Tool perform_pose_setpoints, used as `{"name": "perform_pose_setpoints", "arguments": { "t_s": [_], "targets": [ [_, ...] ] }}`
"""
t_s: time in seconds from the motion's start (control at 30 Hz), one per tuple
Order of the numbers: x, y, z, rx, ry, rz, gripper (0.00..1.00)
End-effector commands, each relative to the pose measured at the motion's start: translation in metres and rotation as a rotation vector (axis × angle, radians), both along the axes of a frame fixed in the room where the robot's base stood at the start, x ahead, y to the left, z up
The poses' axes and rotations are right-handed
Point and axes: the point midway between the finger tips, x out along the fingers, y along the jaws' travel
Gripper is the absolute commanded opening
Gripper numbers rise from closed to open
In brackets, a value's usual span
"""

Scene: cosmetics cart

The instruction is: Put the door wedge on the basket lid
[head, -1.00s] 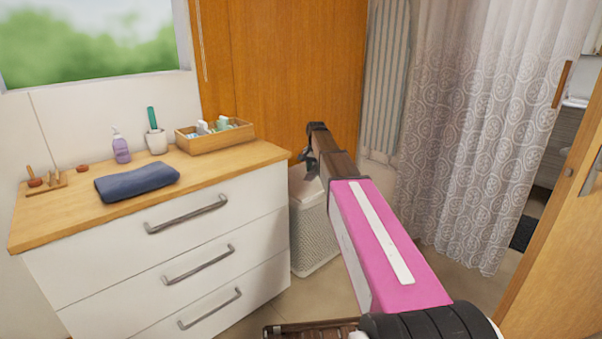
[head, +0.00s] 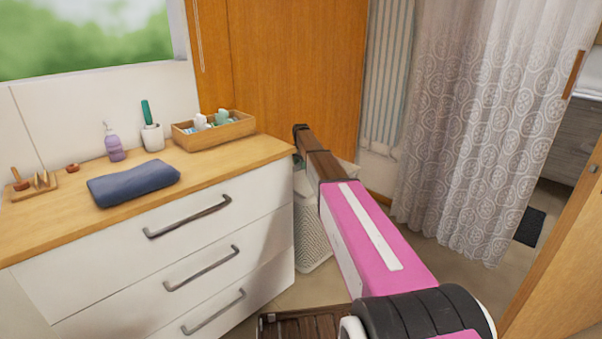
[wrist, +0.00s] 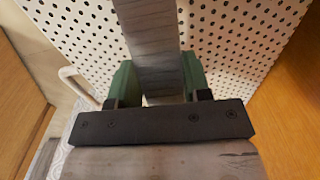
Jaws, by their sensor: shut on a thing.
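My gripper (wrist: 158,80) has green fingers, shut on a long grey ribbed piece, the door wedge (wrist: 160,45). The wedge runs from between the fingers to the top edge of the wrist view. Behind it is a white perforated surface of the basket (wrist: 235,35); I cannot tell whether this is its lid or a side. In the head view the white basket (head: 312,245) stands right of the drawer unit, its pale lid (head: 346,173) partly covered by my arm. My fingers and the wedge are not clearly visible there. Contact between wedge and basket cannot be told.
The white drawer unit (head: 130,265) is close left of the basket, with a folded blue towel (head: 133,183), a soap bottle (head: 112,143), a cup (head: 152,138) and a wooden box (head: 215,134) on top. A patterned curtain (head: 470,130) hangs at right. A brown slatted item (head: 305,325) is low in front.

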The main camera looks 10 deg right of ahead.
Motion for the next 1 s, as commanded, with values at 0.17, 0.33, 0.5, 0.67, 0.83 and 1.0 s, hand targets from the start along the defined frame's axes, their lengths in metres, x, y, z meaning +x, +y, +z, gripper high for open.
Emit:
{"name": "perform_pose_setpoints", "arguments": {
  "t_s": [0.17, 0.33, 0.5, 0.67, 0.83, 1.0],
  "targets": [
    [0.001, 0.000, -0.016, 0.000, -0.001, 0.001, 0.20],
    [0.000, 0.000, -0.037, 0.000, 0.000, 0.001, 0.20],
    [0.000, 0.000, -0.049, 0.000, -0.001, 0.001, 0.20],
    [0.000, 0.000, -0.048, 0.000, -0.001, 0.001, 0.20],
    [0.000, 0.000, -0.051, 0.000, -0.001, 0.001, 0.51],
    [0.000, 0.000, -0.051, 0.000, -0.001, 0.001, 0.70]
  ]
}}
